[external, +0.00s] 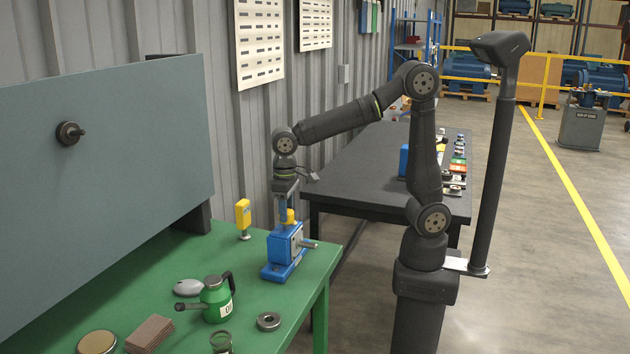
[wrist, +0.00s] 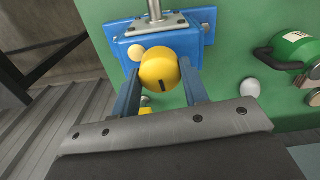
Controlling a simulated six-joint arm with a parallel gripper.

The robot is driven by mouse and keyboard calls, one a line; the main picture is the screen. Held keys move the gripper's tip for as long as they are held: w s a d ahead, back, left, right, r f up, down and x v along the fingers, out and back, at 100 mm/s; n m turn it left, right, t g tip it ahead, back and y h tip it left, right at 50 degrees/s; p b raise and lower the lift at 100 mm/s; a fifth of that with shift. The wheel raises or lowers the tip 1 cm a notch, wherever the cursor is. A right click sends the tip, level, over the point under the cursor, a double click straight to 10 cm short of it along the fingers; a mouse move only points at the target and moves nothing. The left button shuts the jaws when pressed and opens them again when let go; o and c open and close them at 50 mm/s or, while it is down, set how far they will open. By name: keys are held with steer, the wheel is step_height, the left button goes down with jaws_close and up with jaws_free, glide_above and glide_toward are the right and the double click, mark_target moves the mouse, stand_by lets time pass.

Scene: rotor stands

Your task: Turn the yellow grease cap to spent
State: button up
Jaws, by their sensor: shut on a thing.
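The yellow grease cap (external: 290,215) sits on top of the blue bearing housing (external: 284,250) on the green bench. In the wrist view the cap (wrist: 160,68) is a round yellow knob with a short black mark on its face, pointing toward the gripper's palm. My gripper (external: 286,209) points straight down over the housing. Its two blue fingers are shut on the cap, one on each side, as the wrist view (wrist: 160,74) shows. The housing (wrist: 196,42) has a metal shaft. Any lettering for spent cannot be made out.
A yellow device (external: 243,216) stands behind the housing. A green oil can (external: 216,299), a grey oval object (external: 188,288), a metal ring (external: 268,321) and a brown stack (external: 149,334) are on the bench (external: 262,291). A grey panel (external: 105,170) rises at its left.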

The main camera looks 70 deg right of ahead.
steer(key=o, duration=1)
step_height(320, 180, up, 18)
steer(key=shift+f, duration=0.25)
steer(key=shift+f, duration=0.1)
step_height(320, 180, down, 17)
steer(key=shift+f, duration=0.2)
stand_by(0.5)
steer(key=shift+r, duration=0.15)
